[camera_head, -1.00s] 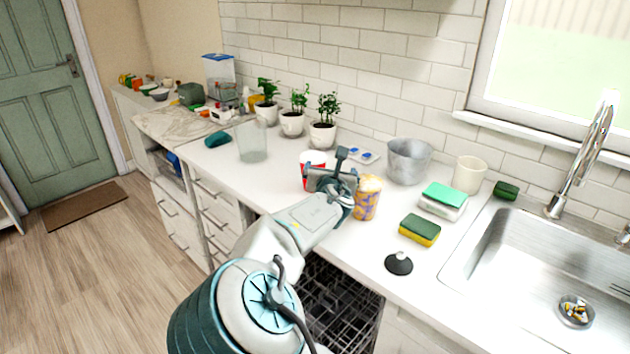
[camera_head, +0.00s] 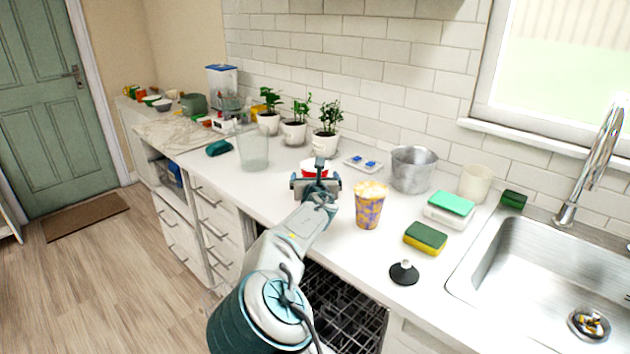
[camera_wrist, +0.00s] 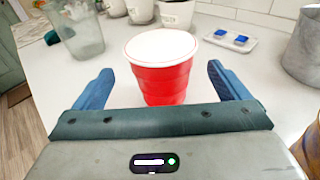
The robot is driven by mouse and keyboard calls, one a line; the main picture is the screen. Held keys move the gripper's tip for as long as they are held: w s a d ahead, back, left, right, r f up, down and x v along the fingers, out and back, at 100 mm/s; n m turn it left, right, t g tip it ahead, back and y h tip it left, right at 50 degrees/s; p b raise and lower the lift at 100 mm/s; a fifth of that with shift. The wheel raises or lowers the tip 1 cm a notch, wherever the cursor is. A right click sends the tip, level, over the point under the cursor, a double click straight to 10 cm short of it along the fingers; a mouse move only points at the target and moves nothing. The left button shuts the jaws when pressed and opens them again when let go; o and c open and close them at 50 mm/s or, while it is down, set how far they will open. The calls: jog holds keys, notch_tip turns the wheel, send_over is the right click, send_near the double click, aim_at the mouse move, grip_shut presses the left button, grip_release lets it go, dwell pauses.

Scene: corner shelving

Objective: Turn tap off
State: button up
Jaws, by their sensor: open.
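The tap (camera_head: 594,165) is a tall chrome spout behind the sink (camera_head: 540,262) at the right of the head view. Its handle is not clearly visible, and I cannot tell whether water runs. My gripper (camera_head: 317,182) is over the counter, well to the left of the tap. In the wrist view my gripper (camera_wrist: 160,92) is open, with its two blue fingers apart. A red cup with a white top (camera_wrist: 162,65) stands just ahead, between the finger directions, and does not appear gripped. The cup is mostly hidden behind my gripper in the head view.
A patterned tub (camera_head: 369,207), metal pot (camera_head: 412,168), sponge (camera_head: 425,238), black stopper (camera_head: 404,272), green-topped box (camera_head: 450,209) and cream cup (camera_head: 475,183) stand between my gripper and the sink. An open dishwasher rack (camera_head: 340,300) lies below the counter edge.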

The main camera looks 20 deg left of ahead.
jog(key=shift+f+p+x, duration=0.15)
jog(key=shift+p+x, duration=0.3)
jog(key=shift+x, duration=1)
jog(key=shift+f+p+x, duration=0.1)
jog(key=shift+p+x, duration=0.35)
jog(key=shift+x, duration=1)
jog(key=shift+d, duration=0.15)
jog(key=c, duration=1.1)
jog(key=shift+r, duration=0.1)
